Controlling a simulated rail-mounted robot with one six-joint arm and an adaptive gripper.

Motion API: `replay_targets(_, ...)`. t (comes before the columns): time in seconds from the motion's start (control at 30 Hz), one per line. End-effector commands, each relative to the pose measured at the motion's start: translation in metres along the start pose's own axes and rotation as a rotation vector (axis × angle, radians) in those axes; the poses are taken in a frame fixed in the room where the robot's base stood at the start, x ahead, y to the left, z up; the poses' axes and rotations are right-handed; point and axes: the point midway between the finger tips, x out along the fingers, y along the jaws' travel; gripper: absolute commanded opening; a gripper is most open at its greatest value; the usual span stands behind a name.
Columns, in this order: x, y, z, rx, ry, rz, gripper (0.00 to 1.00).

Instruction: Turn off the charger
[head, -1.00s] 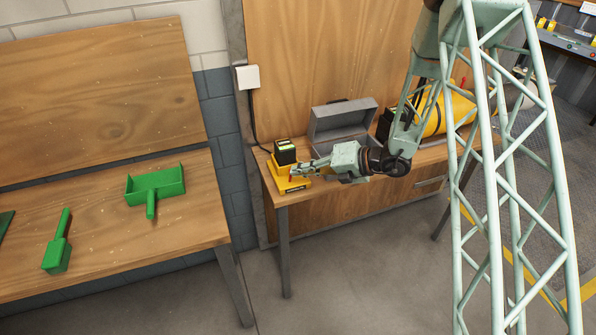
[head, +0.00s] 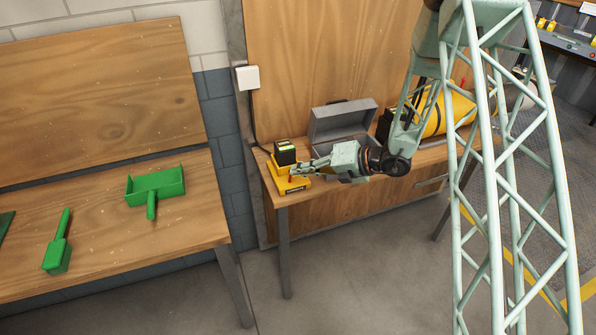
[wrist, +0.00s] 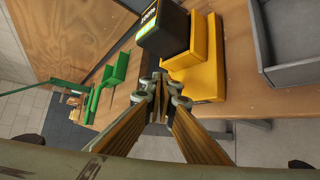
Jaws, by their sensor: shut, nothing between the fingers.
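The charger (head: 285,179) is a yellow base at the left end of the far bench, with a black battery (head: 285,152) seated on it. In the wrist view the yellow charger (wrist: 208,62) is at upper centre right, with the black battery (wrist: 166,30) at its left. My gripper (head: 294,171) is shut and empty, its tips close to the charger's front right side. In the wrist view the closed fingertips (wrist: 159,100) lie just below the charger. I cannot tell whether they touch it. The charger's switch is not clearly visible.
An open grey toolbox (head: 342,122) stands right of the charger, and a yellow cylinder (head: 445,112) lies farther right. A cable runs from the white wall socket (head: 247,78) to the charger. A green dustpan (head: 155,186) and a green brush (head: 58,246) lie on the left bench.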

Motion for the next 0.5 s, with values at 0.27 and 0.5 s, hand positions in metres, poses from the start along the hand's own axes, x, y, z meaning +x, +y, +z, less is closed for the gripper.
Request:
replay_targets(0.27, -0.0044, 0.0079, 0.0033, -0.001, 0.000, 0.000, 0.00)
replay_targets(0.5, -0.0057, 0.0103, 0.0044, 0.000, 0.000, 0.000, 0.00)
